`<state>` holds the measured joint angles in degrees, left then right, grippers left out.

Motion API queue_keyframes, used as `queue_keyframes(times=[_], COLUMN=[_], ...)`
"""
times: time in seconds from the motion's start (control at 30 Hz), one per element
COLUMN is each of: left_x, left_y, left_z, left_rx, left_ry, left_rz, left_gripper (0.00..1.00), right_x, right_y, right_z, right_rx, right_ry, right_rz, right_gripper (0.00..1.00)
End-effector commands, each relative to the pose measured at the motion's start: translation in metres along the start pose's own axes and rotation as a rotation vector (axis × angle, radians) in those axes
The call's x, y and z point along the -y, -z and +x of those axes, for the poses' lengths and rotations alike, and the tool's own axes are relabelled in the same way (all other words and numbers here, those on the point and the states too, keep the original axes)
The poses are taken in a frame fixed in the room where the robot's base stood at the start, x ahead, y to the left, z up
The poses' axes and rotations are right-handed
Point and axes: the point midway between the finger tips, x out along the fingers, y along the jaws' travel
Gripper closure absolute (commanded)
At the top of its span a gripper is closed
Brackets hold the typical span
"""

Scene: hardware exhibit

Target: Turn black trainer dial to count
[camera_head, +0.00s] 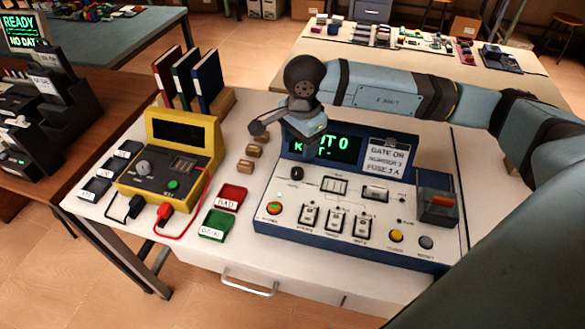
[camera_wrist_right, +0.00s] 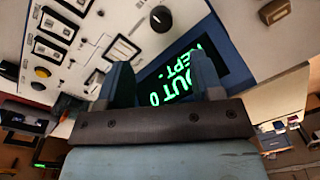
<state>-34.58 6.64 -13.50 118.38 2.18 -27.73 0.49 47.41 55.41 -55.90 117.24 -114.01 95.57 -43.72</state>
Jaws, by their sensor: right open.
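The black trainer dial (camera_head: 297,173) is on the upper left of the trainer's white panel, below the display (camera_head: 340,149). In the right wrist view the dark round knob (camera_wrist_right: 161,18) shows at the top, beyond the fingertips. The blue-framed trainer (camera_head: 365,247) sits on the white table. My right gripper (camera_head: 304,139) hangs above and behind the dial, in front of the display's left part, apart from the dial. In the right wrist view its two fingers (camera_wrist_right: 163,78) are spread with nothing between them. The lit green text is partly hidden. My left gripper is out of view.
A yellow meter (camera_head: 150,185) with red and black leads stands at left. Red (camera_head: 231,197) and green (camera_head: 216,225) trays and small wooden blocks (camera_head: 249,166) lie between it and the trainer. Binders (camera_head: 208,78) stand behind. My right arm crosses above the trainer's back right.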

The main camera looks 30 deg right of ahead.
Motion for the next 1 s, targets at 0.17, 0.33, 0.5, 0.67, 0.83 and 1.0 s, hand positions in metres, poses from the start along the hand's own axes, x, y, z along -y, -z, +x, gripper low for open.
queue_keyframes(times=[0.17,0.33,0.5,0.67,0.83,1.0], left_x=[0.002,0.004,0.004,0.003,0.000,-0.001], left_y=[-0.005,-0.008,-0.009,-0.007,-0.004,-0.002], left_z=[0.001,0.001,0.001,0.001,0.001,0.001], left_rx=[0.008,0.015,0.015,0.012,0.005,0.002], left_ry=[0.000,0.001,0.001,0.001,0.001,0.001], left_rz=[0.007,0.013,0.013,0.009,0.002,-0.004], left_gripper=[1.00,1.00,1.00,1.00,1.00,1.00], right_x=[-0.001,-0.001,0.000,0.000,0.000,0.000], right_y=[-0.001,-0.001,-0.002,-0.001,-0.001,-0.001], right_z=[0.041,0.072,0.090,0.096,0.097,0.096], right_rx=[0.002,0.003,0.004,0.004,0.003,0.004], right_ry=[-0.004,-0.003,-0.001,0.000,0.000,0.000], right_rz=[0.001,0.000,0.001,0.001,0.001,0.001], right_gripper=[0.40,0.40,0.40,0.40,0.40,0.65])
